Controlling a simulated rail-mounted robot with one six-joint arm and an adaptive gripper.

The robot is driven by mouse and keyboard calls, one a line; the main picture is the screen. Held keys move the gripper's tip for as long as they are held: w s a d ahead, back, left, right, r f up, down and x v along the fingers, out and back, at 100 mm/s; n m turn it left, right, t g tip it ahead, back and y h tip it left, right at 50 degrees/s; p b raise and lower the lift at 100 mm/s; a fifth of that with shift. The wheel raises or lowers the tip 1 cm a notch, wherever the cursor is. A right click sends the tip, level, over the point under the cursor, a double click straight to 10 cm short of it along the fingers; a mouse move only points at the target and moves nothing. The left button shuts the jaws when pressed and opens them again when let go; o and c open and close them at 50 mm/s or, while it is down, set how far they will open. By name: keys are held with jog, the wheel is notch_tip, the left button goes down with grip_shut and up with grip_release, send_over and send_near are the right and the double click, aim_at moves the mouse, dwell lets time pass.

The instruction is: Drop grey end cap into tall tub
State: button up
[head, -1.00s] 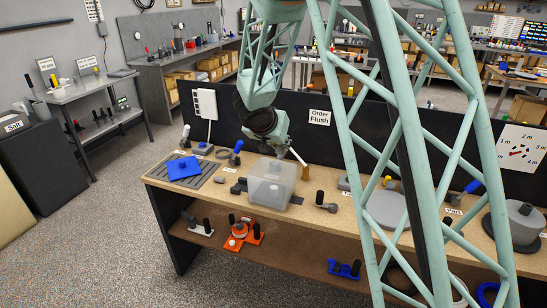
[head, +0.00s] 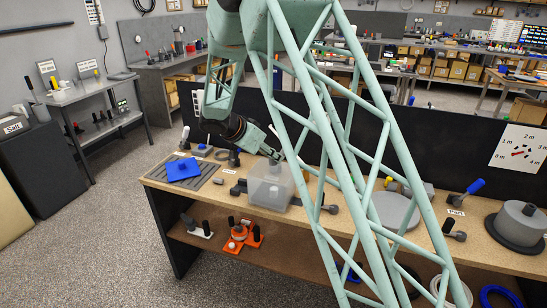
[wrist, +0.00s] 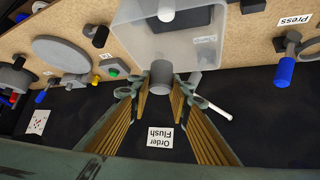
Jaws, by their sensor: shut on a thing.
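The grey end cap (wrist: 161,76) is a short grey cylinder. My gripper (wrist: 161,84) is shut on it, with a finger on each side. The tall tub (wrist: 130,30) is a clear, frosted box; in the head view it stands on the bench (head: 268,193). In the wrist view the cap overlaps the tub's near edge, and I cannot tell whether it is fully over the opening. In the head view my gripper (head: 272,157) is at the tub's upper back side, and its fingertips are hard to make out. A white cylinder (wrist: 166,11) shows within the tub's outline.
A blue piece (head: 184,168) lies on a grey ribbed mat left of the tub. A round grey disc (head: 392,211) and a grey reel (head: 522,218) are to the right. A black panel (head: 462,150) with signs runs behind the bench. The shelf below holds orange parts (head: 240,241).

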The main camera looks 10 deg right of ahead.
jog(key=shift+f, duration=0.1)
dwell(0.3)
jog(key=shift+f+p, duration=1.4)
jog(key=shift+f, duration=1.5)
jog(key=o, duration=0.8)
jog(key=shift+r, duration=0.1)
jog(key=shift+v, duration=5.9)
